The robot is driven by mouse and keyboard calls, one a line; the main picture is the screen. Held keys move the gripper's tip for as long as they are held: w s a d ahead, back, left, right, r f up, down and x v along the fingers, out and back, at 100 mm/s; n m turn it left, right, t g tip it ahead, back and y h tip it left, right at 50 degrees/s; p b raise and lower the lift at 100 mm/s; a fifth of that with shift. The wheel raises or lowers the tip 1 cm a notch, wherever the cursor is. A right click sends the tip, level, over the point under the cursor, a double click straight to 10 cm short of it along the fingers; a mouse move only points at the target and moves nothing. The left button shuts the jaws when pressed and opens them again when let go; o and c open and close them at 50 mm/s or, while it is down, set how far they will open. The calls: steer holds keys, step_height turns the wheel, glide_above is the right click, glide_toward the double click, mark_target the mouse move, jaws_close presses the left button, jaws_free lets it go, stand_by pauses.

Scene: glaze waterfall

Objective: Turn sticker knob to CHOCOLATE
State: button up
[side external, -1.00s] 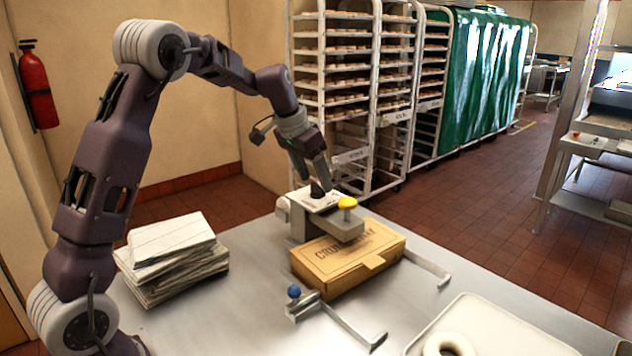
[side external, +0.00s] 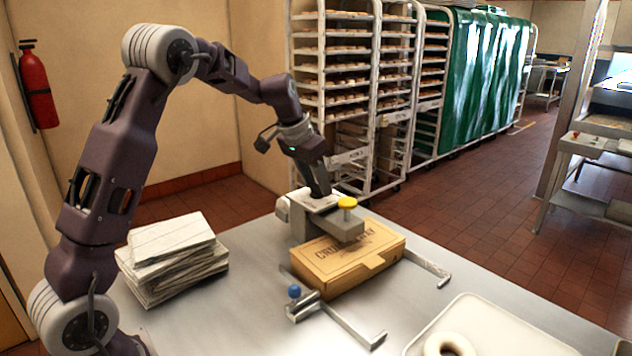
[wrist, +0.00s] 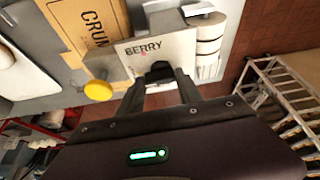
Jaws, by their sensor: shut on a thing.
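The sticker knob (wrist: 159,72) is dark and sits on the pale top plate (wrist: 128,57) of the sticker machine. The plate reads "BERRY" in the wrist view; any other labels are hidden or too small to read. My gripper (wrist: 161,86) is shut on the knob, with one finger on each side of it. In the side view my gripper (side external: 320,194) reaches down onto the machine's top and hides the knob. The machine has a grey body with a yellow button (side external: 347,203) on its front arm.
A cardboard box (side external: 345,262) lies under the machine's arm. A metal bracket with a blue knob (side external: 294,291) stands before it. Stacked flat cartons (side external: 172,257) lie at the left. A white tray (side external: 425,341) holding a ring-shaped roll (side external: 449,344) is at the front right.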

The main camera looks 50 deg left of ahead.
steer(key=n+y, duration=0.1)
steer(key=n, duration=0.3)
steer(key=shift+w+d+n+y, duration=0.15)
steer(key=shift+n+y, duration=0.15)
steer(key=shift+y, duration=0.1)
steer(key=n+g+y, duration=0.1)
steer(key=n, duration=0.3)
steer(key=shift+w+n, duration=0.1)
steer(key=shift+n, duration=0.2)
steer(key=shift+y, duration=0.3)
steer(key=o, duration=1.4)
steer(key=v, duration=0.7)
steer(key=shift+w+r, duration=0.1)
steer(key=shift+w, duration=0.05)
steer(key=shift+g, duration=0.3)
